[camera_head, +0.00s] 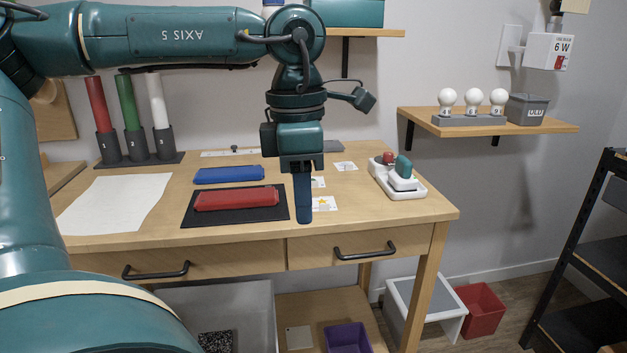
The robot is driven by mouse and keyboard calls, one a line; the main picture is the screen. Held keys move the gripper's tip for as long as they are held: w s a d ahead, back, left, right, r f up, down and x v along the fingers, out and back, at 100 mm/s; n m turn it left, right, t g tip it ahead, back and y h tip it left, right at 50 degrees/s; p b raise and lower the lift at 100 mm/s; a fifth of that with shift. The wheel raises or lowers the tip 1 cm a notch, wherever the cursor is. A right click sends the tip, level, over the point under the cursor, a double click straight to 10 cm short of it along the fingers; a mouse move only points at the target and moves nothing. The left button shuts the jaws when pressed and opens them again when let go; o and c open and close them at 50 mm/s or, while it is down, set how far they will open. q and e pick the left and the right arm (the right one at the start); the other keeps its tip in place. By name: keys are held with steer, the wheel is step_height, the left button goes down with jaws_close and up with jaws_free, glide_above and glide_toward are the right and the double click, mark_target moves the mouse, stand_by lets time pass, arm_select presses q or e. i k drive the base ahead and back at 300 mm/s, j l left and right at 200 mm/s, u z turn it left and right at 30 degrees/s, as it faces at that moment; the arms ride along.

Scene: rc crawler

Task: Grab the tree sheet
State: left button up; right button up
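Several small white cards lie on the wooden desk (400,213) around my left gripper (304,212). One card (325,203) with a yellow mark is just right of the fingers. A second card (318,182) is partly hidden behind them, and a third card (345,166) lies farther back. I cannot make out a tree on any of them. A large, blank-looking white sheet (115,203) lies at the desk's left. My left gripper points straight down, its blue fingers overlapping into one strip, so its opening does not show. My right gripper is not in view.
A red case (237,198) lies on a black mat (190,214), left of the fingers. A blue case (228,175) lies behind it. Red, green and white tubes (158,101) stand at the back left. A white control box (405,189) sits at the desk's right.

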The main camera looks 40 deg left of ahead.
mark_target(316, 182)
steer(key=i+j, duration=0.45)
steer(key=j, duration=0.15)
steer(key=i+j, duration=0.45)
steer(key=j, duration=0.1)
